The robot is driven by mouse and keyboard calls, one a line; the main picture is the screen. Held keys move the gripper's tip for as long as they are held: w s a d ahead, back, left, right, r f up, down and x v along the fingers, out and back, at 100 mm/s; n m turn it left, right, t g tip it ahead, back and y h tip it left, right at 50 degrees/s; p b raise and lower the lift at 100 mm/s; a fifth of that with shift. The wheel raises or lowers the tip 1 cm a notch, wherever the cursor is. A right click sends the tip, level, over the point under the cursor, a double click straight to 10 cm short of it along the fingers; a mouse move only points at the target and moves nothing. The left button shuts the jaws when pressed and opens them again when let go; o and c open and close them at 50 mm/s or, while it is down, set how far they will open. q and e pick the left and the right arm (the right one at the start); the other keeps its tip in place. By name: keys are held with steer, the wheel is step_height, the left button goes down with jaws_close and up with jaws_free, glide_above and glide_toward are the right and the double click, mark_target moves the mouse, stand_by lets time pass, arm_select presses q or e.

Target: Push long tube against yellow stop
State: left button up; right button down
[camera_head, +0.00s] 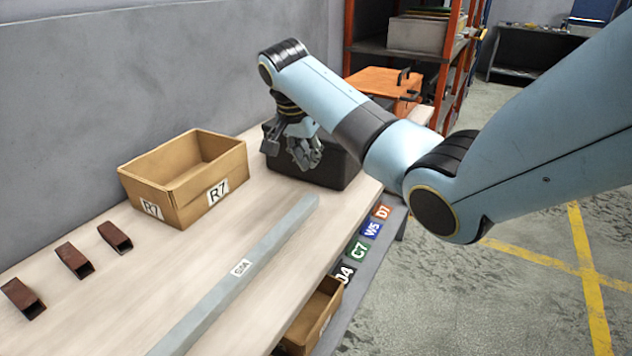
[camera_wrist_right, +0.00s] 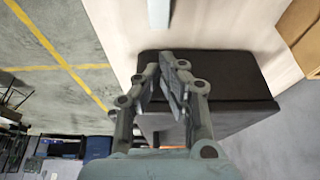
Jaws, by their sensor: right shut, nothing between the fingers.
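The long tube (camera_head: 215,296) is a pale grey square bar with a small label. It lies flat along the light wooden bench, and its near end runs out of the head view. Its far end also shows at the top of the right wrist view (camera_wrist_right: 159,14). My right gripper (camera_head: 306,160) is shut and empty, past the tube's far end and in front of or over a black box; it also shows in the right wrist view (camera_wrist_right: 172,62). It is apart from the tube. I see no yellow stop in either view. My left gripper is not in view.
The black box (camera_head: 338,170) stands at the bench's far end. A cardboard box (camera_head: 180,205) marked R7 stands left of the tube. Several short rusty brown pieces (camera_head: 72,260) lie at left. An open bin (camera_head: 316,318) sits below the right edge. The bench around the tube is clear.

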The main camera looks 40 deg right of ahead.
mark_target(285, 221)
steer(key=b+x, duration=0.1)
steer(key=x, duration=0.8)
steer(key=shift+w+d+f+b, duration=0.2)
steer(key=shift+d+b, duration=0.1)
steer(key=shift+b, duration=0.1)
steer(key=shift+a, duration=0.1)
steer(key=a+p, duration=0.2)
steer(key=s+a+p, duration=0.1)
steer(key=a+p, duration=0.1)
steer(key=s+a+p, duration=0.1)
steer(key=a+p, duration=0.1)
steer(key=shift+a+r, duration=0.1)
steer(key=shift+r, duration=0.3)
steer(key=a+p, duration=0.1)
steer(key=a, duration=0.1)
steer(key=s+a+p, duration=0.1)
steer(key=a, duration=0.1)
steer(key=a+p, duration=0.1)
steer(key=a, duration=0.1)
steer(key=shift+s+a+f, duration=0.2)
steer(key=shift+s+f, duration=0.1)
steer(key=shift+s, duration=0.1)
steer(key=shift+s+a+f, duration=0.1)
steer(key=shift+a+f, duration=0.1)
steer(key=shift+p, duration=0.3)
